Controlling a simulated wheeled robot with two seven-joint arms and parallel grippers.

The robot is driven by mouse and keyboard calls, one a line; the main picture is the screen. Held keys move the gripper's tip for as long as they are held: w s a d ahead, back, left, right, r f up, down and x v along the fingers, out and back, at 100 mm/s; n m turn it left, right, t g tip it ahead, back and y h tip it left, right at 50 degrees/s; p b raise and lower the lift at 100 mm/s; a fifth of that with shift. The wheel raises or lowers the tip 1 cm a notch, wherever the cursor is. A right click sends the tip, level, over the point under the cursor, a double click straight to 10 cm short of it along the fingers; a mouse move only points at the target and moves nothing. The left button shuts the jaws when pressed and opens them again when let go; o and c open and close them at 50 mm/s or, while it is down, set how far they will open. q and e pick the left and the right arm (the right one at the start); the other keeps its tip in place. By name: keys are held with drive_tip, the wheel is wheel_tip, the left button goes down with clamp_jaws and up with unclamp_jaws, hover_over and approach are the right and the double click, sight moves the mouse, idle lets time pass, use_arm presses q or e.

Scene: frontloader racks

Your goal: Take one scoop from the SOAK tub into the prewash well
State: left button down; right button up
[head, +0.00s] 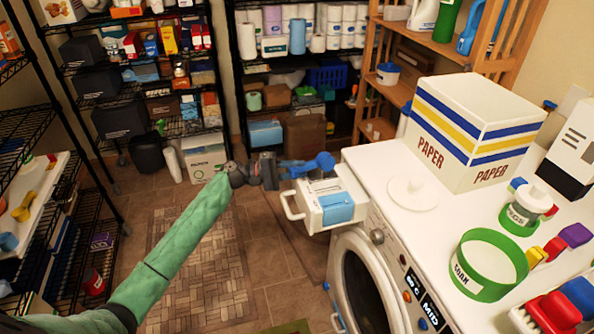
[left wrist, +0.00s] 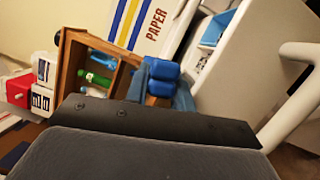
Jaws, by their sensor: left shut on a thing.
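The SOAK tub (head: 463,281), a round white tub with green bands, stands open on top of the washer, right of centre; its inside looks pale. The washer's drawer (head: 312,222) is pulled out at the front left, with a light blue part (head: 338,208) in it. I cannot tell which well is the prewash one. My left gripper (head: 283,170) is shut on a blue scoop (head: 325,163) just above the drawer's back edge. The scoop's inside is not clear. Blue shapes (left wrist: 163,78) show past the gripper in the left wrist view. My right gripper is out of view.
A big PAPER box (head: 455,140) and a white round lid (head: 412,194) stand on the washer (head: 385,165). Full racks line the back and left. Floor left of the washer is clear.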

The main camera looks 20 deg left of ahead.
use_arm(q)
drive_tip(key=shift+w+a+n+t+h+p, duration=0.1)
drive_tip(key=shift+w+n+t+h+p, duration=0.05)
drive_tip(key=shift+n, duration=0.55)
drive_tip(key=shift+w+a+n+t+h+p, duration=0.1)
drive_tip(key=shift+w+n+t+h+p, duration=0.05)
drive_tip(key=shift+n, duration=0.55)
drive_tip(key=shift+w+a+n+t, duration=0.1)
drive_tip(key=shift+n+t, duration=0.2)
drive_tip(key=shift+n, duration=0.4)
drive_tip(key=shift+w+a+f+n+t+h, duration=0.1)
drive_tip(key=shift+n+t+h, duration=0.1)
drive_tip(key=shift+n, duration=0.35)
drive_tip(key=shift+w+a+n+t+h, duration=0.1)
drive_tip(key=shift+n+t, duration=0.1)
drive_tip(key=shift+n, duration=0.35)
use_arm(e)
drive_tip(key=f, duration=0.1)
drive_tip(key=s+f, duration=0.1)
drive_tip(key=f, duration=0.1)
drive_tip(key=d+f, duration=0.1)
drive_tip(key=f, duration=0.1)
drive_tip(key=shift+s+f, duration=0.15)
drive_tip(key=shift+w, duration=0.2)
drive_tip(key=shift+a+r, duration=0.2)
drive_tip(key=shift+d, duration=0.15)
